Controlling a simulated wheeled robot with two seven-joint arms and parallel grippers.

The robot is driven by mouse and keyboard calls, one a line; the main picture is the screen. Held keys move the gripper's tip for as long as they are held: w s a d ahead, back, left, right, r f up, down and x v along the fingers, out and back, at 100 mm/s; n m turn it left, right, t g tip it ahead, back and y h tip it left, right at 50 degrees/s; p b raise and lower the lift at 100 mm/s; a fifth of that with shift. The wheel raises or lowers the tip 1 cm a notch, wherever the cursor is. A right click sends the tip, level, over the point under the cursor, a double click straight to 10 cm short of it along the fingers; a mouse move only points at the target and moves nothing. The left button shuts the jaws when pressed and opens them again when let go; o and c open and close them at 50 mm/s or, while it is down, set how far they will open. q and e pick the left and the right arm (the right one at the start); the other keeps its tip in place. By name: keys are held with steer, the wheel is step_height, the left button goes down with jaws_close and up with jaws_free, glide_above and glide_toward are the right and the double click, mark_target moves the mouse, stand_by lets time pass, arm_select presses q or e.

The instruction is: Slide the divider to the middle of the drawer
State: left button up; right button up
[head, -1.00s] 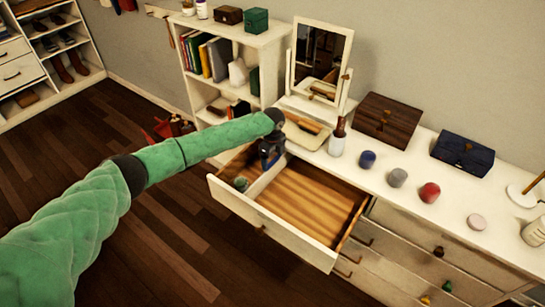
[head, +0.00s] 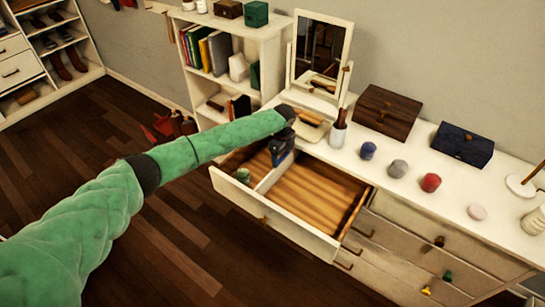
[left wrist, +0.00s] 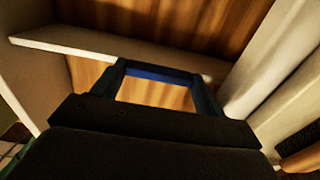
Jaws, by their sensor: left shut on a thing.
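The drawer (head: 275,222) of the white dresser is pulled open. A thin white divider (head: 268,184) stands upright inside it, running front to back, left of the drawer's middle. The right compartment is the wider one, with a bare wooden floor. My left gripper (head: 281,154) reaches down into the drawer and is shut on the divider towards its back end, hiding that part. In the left wrist view the divider (left wrist: 60,42) is a pale strip crossing at the fingertips of my left gripper (left wrist: 160,72). My right gripper does not show.
A small green item (head: 242,175) lies in the left compartment. On the dresser top stand a mirror (head: 320,52), a tray (head: 308,127), a brush cup (head: 338,135), a dark wooden box (head: 386,112) and a blue box (head: 462,144). A bookshelf (head: 270,62) stands behind.

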arm_select(q)
steer(key=s+d, duration=0.5)
steer(key=d, duration=0.2)
steer(key=shift+s+d, duration=0.2)
steer(key=shift+s, duration=0.2)
steer(key=o, duration=0.9)
steer(key=shift+w+r, duration=0.1)
steer(key=shift+o, duration=1.1)
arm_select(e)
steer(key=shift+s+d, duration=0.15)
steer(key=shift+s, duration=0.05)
arm_select(q)
steer(key=shift+r, duration=0.1)
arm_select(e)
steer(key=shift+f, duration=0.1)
